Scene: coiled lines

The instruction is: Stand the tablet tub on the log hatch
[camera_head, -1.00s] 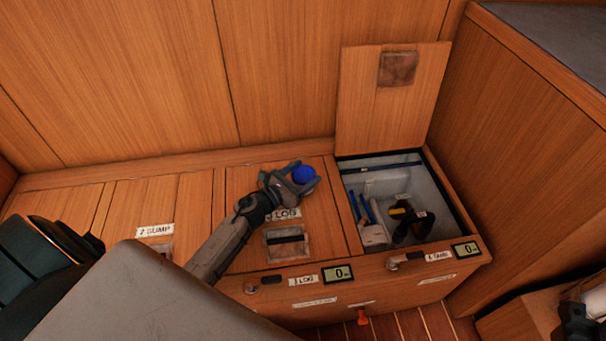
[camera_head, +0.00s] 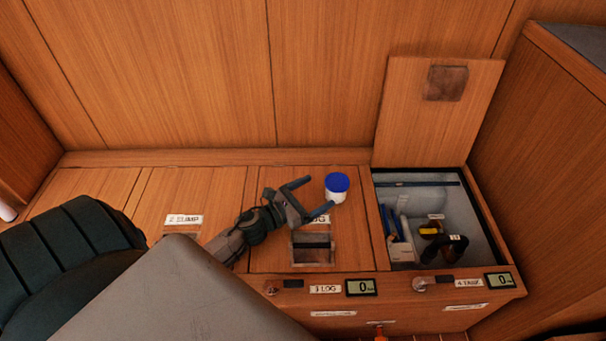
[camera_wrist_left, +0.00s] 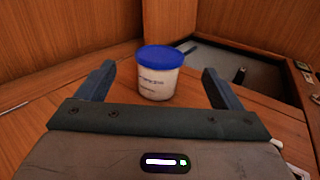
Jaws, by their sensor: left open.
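The tablet tub, white with a blue lid (camera_head: 337,188), stands upright on the log hatch (camera_head: 270,258), toward its back right part. The hatch is shut, with a label and a recessed handle near its front. My left gripper (camera_head: 308,199) is open, just left of the tub and apart from it. In the left wrist view the tub (camera_wrist_left: 160,76) stands ahead of the two spread fingers, with printing on its side. My right gripper does not show.
The tank hatch (camera_head: 437,110) stands raised at the right, against the back wall. Its open locker (camera_head: 460,205) holds blue-handled items, a white container and dark hose-like fittings.

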